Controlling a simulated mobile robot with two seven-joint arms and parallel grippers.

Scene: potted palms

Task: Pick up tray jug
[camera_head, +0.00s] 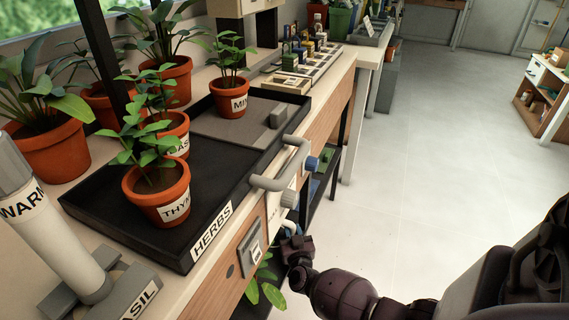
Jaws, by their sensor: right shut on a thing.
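My right gripper (293,243) is low at the front of the bench, below the grey pipe (278,183). My left gripper is not in view.
The black HERBS tray (185,246) holds potted plants, including the THYME pot (157,194). A shelf with green items (322,165) is below. The pale floor (430,190) to the right is clear.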

